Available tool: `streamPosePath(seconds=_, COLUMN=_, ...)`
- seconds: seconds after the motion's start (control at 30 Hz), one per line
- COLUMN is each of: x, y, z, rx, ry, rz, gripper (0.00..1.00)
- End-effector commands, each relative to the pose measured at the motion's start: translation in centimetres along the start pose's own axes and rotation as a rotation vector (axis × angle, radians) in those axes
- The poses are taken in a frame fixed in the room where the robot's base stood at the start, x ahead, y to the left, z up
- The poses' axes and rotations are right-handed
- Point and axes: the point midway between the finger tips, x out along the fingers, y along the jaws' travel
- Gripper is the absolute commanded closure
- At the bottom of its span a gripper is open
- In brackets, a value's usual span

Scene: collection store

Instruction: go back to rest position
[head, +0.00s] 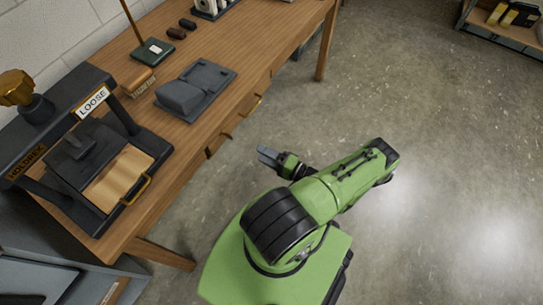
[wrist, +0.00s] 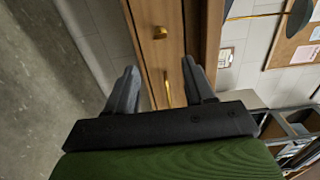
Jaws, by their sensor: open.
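My gripper (head: 268,155) shows in the head view over the bare floor, to the right of the wooden workbench's front edge. My green arm is folded close to my body. In the wrist view my gripper (wrist: 162,88) has its two grey fingers apart with nothing between them. Beyond the fingers the bench's drawer front with brass handles (wrist: 160,33) is visible. The gripper appears clear of the bench, touching nothing.
The wooden bench (head: 262,68) carries a black press (head: 60,165) labelled LOOSE, a dark grey moulded tray (head: 196,88) and small items. A low shelf (head: 495,35) stands at the far right. The concrete floor (head: 440,130) between is clear.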

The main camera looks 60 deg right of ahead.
Motion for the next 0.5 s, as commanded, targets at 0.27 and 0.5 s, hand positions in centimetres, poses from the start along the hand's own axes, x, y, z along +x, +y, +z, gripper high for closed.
streamPosePath(seconds=0.27, x=-2.8, y=0.0, z=0.0, rx=0.001, ry=-0.001, rz=0.0, gripper=0.47)
streamPosePath(seconds=0.5, x=-2.8, y=0.1, z=0.0, rx=0.001, ry=-0.001, rz=0.0, gripper=0.47)
